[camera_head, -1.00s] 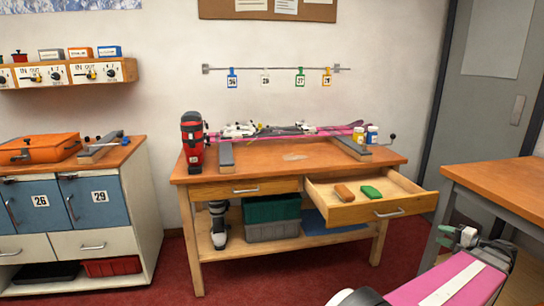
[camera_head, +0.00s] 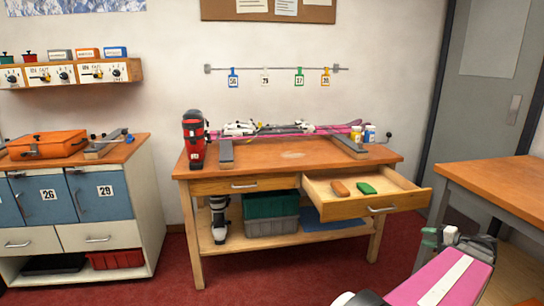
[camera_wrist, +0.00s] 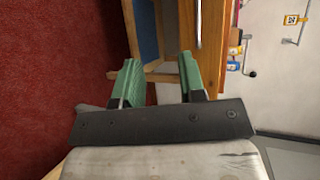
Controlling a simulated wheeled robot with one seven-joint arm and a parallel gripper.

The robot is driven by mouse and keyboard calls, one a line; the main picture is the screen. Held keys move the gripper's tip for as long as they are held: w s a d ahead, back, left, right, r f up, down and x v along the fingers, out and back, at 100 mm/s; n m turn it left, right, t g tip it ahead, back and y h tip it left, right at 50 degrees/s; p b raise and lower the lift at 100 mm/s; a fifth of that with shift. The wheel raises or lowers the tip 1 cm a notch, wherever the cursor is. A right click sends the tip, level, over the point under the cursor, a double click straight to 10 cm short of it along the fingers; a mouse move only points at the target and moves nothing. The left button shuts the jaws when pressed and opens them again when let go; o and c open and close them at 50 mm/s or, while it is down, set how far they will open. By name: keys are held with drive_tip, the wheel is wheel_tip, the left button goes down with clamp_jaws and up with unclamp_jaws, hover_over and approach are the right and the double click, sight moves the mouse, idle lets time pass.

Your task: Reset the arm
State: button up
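My gripper (camera_head: 441,236) is at the lower right of the head view, at the end of my pink and white arm. It is in front of the bench, to the right of the open drawer, and apart from both. In the wrist view its two green fingers (camera_wrist: 158,82) stand apart with nothing between them. The wooden bench (camera_head: 290,157) stands against the wall. Its right drawer (camera_head: 370,207) is pulled out and holds a brown block (camera_head: 340,188) and a green block (camera_head: 367,187).
A red boot (camera_head: 194,140) and a pink ski (camera_head: 330,129) are on the bench. A cabinet (camera_head: 135,180) with an orange case (camera_head: 46,145) stands left. Another table (camera_head: 500,186) stands at the right, close to my gripper. Red carpet (camera_head: 290,270) is clear in front.

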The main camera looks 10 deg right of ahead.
drive_tip(key=w+a+f+n+g+h, duration=0.2)
drive_tip(key=a+f+n+g, duration=0.2)
drive_tip(key=a, duration=1.1)
drive_tip(key=w+a+f+n+g+h, duration=0.3)
drive_tip(key=a+f+n+g, duration=0.1)
drive_tip(key=a, duration=1.1)
drive_tip(key=w+a+f+n+g+h, duration=0.2)
drive_tip(key=w+a+f+n+g, duration=0.1)
drive_tip(key=a, duration=1.2)
wheel_tip(320, 180, down, 3)
drive_tip(key=shift+a+r+n+g+h, duration=0.1)
drive_tip(key=shift+a+n+g+h, duration=0.35)
drive_tip(key=shift+n, duration=0.25)
